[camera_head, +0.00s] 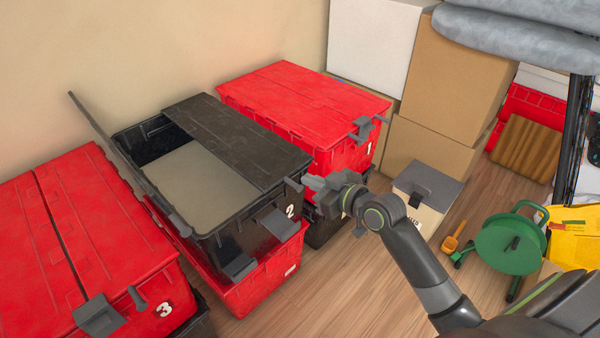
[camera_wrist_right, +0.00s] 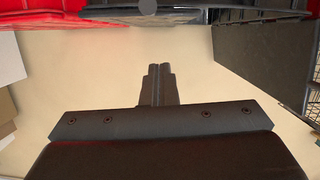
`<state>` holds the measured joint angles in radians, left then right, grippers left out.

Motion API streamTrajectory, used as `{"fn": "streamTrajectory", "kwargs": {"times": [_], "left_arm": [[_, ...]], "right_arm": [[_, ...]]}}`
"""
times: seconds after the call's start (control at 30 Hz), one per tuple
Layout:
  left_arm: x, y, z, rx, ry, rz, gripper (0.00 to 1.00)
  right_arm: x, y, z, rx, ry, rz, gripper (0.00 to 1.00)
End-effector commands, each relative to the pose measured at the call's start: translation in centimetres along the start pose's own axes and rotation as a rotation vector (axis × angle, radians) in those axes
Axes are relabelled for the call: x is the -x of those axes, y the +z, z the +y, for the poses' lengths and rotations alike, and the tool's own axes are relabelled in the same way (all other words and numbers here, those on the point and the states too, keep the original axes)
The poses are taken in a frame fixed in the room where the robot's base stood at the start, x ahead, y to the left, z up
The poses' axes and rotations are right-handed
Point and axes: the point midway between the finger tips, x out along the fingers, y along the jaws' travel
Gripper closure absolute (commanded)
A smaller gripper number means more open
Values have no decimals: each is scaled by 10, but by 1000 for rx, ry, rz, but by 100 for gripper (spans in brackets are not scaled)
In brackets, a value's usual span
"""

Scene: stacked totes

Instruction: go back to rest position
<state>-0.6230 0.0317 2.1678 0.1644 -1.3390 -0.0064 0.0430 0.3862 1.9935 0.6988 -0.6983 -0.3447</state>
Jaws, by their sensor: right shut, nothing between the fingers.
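My right gripper (camera_head: 318,184) is at the right end of the black tote marked 2 (camera_head: 262,228), near its corner and the red tote marked 1. In the right wrist view my right gripper (camera_wrist_right: 158,72) has its fingers together with nothing between them. The black tote has one lid half (camera_head: 235,140) closed and the other half (camera_head: 125,160) raised on the left. A flat beige surface shows inside it. My left gripper is not in view.
The red tote marked 1 (camera_head: 290,90) and the red tote marked 3 (camera_head: 85,240) have shut lids. Cardboard boxes (camera_head: 450,85) stand behind. A small box (camera_head: 425,195), a green reel (camera_head: 510,243) and an orange scoop (camera_head: 452,243) are on the floor. Wooden floor is clear in front.

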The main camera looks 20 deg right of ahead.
Motion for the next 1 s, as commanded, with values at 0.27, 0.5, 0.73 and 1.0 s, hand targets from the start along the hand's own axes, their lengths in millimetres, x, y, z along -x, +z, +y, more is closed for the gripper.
{"fn": "streamTrajectory", "kwargs": {"times": [0.27,0.5,0.73,1.0], "left_arm": [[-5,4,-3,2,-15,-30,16],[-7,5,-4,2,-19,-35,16],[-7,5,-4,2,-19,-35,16],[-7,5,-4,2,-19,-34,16]], "right_arm": [[40,0,-1,1,0,-1,100],[46,0,-1,-1,0,1,100],[58,55,-16,-68,19,-145,100],[140,213,-79,-299,118,-655,100]]}}
